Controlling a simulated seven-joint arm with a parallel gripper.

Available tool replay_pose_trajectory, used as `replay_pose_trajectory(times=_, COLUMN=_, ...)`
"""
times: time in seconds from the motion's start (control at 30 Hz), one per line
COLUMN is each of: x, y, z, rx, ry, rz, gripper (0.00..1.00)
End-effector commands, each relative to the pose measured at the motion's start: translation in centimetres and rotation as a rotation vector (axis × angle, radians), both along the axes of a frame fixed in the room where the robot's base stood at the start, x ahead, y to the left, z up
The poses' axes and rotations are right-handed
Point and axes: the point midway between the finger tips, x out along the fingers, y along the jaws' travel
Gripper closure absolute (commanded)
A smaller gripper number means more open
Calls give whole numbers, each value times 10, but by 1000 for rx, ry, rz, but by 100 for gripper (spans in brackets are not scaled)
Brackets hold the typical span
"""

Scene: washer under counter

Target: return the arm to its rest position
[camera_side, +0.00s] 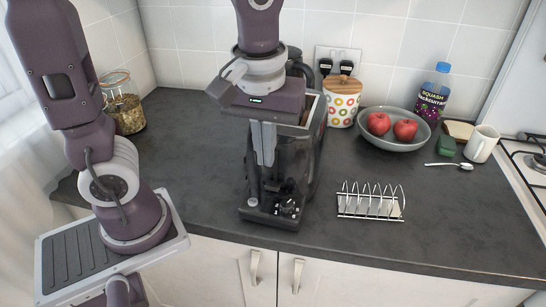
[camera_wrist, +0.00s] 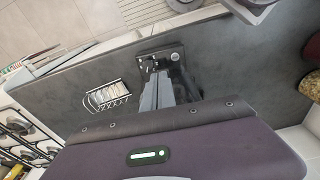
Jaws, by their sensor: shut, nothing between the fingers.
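My gripper (camera_side: 265,160) hangs pointing down over the counter in the side view, its grey fingers together with nothing between them. It shows in front of a dark coffee machine (camera_side: 271,207); I cannot tell whether they touch. In the wrist view the fingers (camera_wrist: 160,78) point towards the machine's base (camera_wrist: 148,62). My arm is raised and bent above the left part of the counter. Part of the machine is hidden behind my gripper.
On the dark counter (camera_side: 440,225) stand a toast rack (camera_side: 370,203), a grey bowl (camera_side: 395,142) with red apples, a squash bottle (camera_side: 432,95), a white mug (camera_side: 481,144), a dotted canister (camera_side: 343,106) and a glass jar (camera_side: 122,110). A hob (camera_side: 530,165) is far right.

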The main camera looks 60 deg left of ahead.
Motion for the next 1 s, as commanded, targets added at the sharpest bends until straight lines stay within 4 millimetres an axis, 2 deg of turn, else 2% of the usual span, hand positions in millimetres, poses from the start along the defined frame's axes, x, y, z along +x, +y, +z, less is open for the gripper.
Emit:
replay_pose_trajectory(times=0.33, x=-3, y=2, z=5, rx=-2, ry=-12, rz=-17, gripper=100)
replay_pose_trajectory(times=0.43, x=-20, y=14, z=21, rx=-7, ry=-96, rz=-160, gripper=100)
replay_pose_trajectory(times=0.5, x=-39, y=23, z=33, rx=8, ry=-181, rz=-311, gripper=100)
replay_pose_trajectory(times=0.6, x=-62, y=32, z=41, rx=60, ry=-286, rz=-510, gripper=100)
replay_pose_trajectory(times=0.7, x=-76, y=36, z=42, rx=113, ry=-353, rz=-643, gripper=100)
replay_pose_trajectory(times=0.8, x=-81, y=37, z=42, rx=139, ry=-376, rz=-702, gripper=100)
replay_pose_trajectory(times=1.0, x=-81, y=37, z=42, rx=141, ry=-375, rz=-709, gripper=100)
